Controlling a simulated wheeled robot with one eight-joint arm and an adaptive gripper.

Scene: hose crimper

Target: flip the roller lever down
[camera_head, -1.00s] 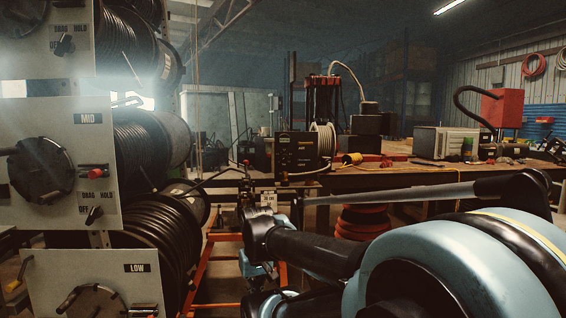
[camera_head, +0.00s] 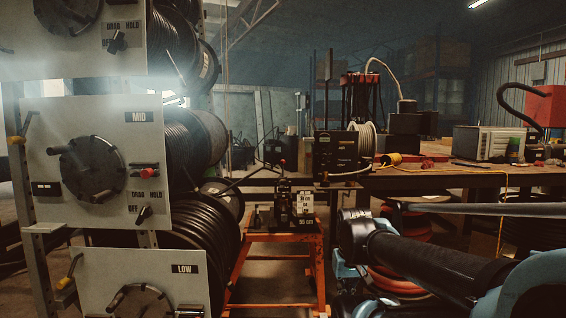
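A small dark counter unit (camera_head: 284,205) with a white number plate (camera_head: 304,204) stands on an orange frame (camera_head: 275,240) in the middle of the head view. A thin dark lever with a red knob (camera_head: 282,163) stands up at this unit. I cannot tell for certain whether it is the roller lever. A longer thin rod slants down to the left from near the unit. My black and light-blue arm fills the lower right, right of the unit and apart from it. I cannot make out my gripper's fingers.
On the left stands a rack of hose reels with grey panels; the middle panel (camera_head: 95,160) reads MID and the lower panel (camera_head: 140,285) reads LOW. A wooden workbench (camera_head: 430,180) with machines lies behind. Red coiled hose (camera_head: 400,280) shows behind my arm.

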